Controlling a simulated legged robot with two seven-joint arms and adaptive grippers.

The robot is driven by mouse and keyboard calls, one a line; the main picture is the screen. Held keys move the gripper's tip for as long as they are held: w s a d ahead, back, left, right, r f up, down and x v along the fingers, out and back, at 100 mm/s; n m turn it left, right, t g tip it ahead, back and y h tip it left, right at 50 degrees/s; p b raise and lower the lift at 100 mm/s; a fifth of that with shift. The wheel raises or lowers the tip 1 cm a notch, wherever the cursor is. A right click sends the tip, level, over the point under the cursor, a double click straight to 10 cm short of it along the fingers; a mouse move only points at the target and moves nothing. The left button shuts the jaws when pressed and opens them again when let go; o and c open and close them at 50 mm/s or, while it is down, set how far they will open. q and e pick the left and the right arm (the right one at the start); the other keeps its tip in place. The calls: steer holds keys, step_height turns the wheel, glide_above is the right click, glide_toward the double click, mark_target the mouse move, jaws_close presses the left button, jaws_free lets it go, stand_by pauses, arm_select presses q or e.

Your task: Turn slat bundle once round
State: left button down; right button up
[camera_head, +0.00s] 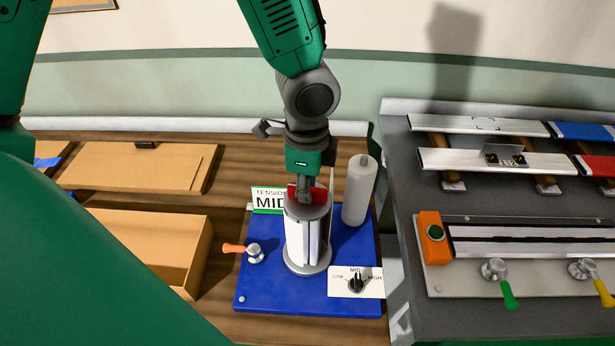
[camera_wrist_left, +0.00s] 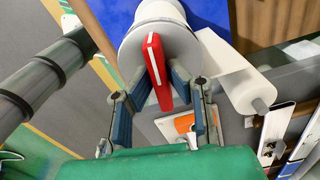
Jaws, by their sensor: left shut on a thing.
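The slat bundle (camera_head: 307,238) stands upright on a blue base plate (camera_head: 270,298), with white slats between a grey top disc and a round grey bottom disc. A red handle (camera_head: 318,194) sits on the top disc; it also shows in the left wrist view (camera_wrist_left: 155,72), running across the pale disc (camera_wrist_left: 180,45). My left gripper (camera_head: 304,188) is above the bundle, pointing down and shut on the red handle; its fingers (camera_wrist_left: 160,88) lie on both sides of it. The bundle's far side is hidden. My right gripper is not in view.
A white roll (camera_head: 359,192) stands upright close behind the bundle at right. A tension knob (camera_head: 356,284) points near MID; a MID sign (camera_head: 267,201) is behind. An orange-handled lever (camera_head: 254,252) is left. An open cardboard box (camera_head: 140,250) and grey bench (camera_head: 400,250) flank the plate.

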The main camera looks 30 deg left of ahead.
arm_select(q)
steer(key=m, duration=0.3)
steer(key=shift+p, duration=0.3)
steer(key=m, duration=0.8)
steer(key=shift+w, duration=0.1)
steer(key=shift+m, duration=1.9)
steer(key=c, duration=1.6)
jaws_free()
steer(key=shift+o, duration=0.2)
